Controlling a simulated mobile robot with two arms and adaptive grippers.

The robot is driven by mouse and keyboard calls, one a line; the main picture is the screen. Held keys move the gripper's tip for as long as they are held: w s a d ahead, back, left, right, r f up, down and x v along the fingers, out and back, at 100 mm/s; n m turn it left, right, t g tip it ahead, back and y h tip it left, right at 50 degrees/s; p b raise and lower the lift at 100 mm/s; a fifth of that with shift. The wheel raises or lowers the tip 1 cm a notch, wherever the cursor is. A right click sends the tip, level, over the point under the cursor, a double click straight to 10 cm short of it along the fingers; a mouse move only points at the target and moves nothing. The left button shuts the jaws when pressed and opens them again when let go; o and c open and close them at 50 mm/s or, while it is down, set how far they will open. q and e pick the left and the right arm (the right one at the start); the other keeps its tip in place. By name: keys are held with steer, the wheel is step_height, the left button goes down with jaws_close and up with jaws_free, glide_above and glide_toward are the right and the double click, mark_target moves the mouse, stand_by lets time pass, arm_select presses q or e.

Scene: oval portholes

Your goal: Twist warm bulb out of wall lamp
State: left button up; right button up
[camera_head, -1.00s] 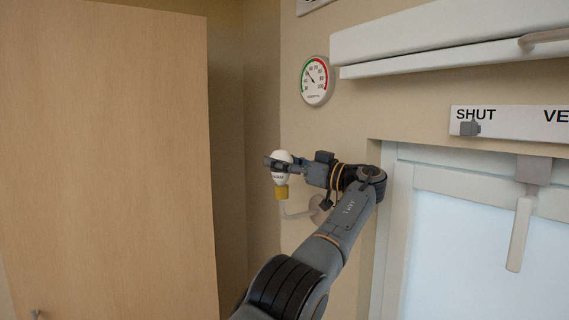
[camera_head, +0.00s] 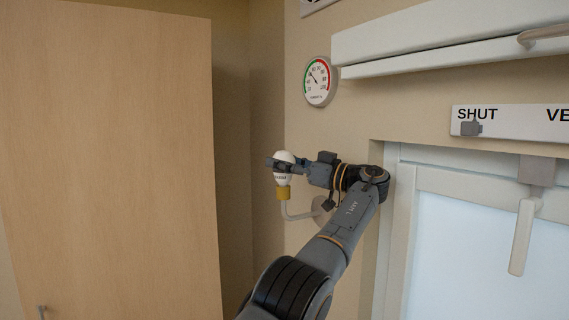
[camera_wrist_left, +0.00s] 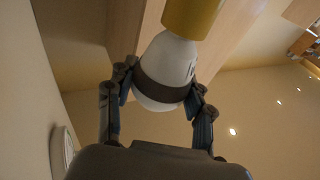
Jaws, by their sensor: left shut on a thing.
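The white bulb (camera_head: 283,177) stands upright at the wall lamp, with its base toward the brass-coloured socket (camera_head: 283,193). The lamp's pale curved arm (camera_head: 298,216) runs from the socket to a round plate on the wall. My left gripper (camera_head: 284,165) is shut on the bulb, its fingers on either side of the glass. The left wrist view shows the bulb (camera_wrist_left: 170,57) between the fingers (camera_wrist_left: 156,97), with the yellow socket (camera_wrist_left: 192,14) beyond it. Whether the bulb's thread is still engaged is hidden. My right gripper is not in view.
A tall wooden cabinet (camera_head: 110,160) stands at the left. A round dial gauge (camera_head: 319,82) hangs on the wall above my gripper. At the right are a window frame (camera_head: 405,230), a handle (camera_head: 524,235) and a sign (camera_head: 510,123).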

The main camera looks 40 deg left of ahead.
arm_select(q)
steer(key=shift+r+p, duration=0.5)
steer(key=shift+r, duration=0.1)
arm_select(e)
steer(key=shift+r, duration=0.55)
arm_select(q)
steer(key=shift+a+r, duration=0.1)
steer(key=shift+a, duration=0.05)
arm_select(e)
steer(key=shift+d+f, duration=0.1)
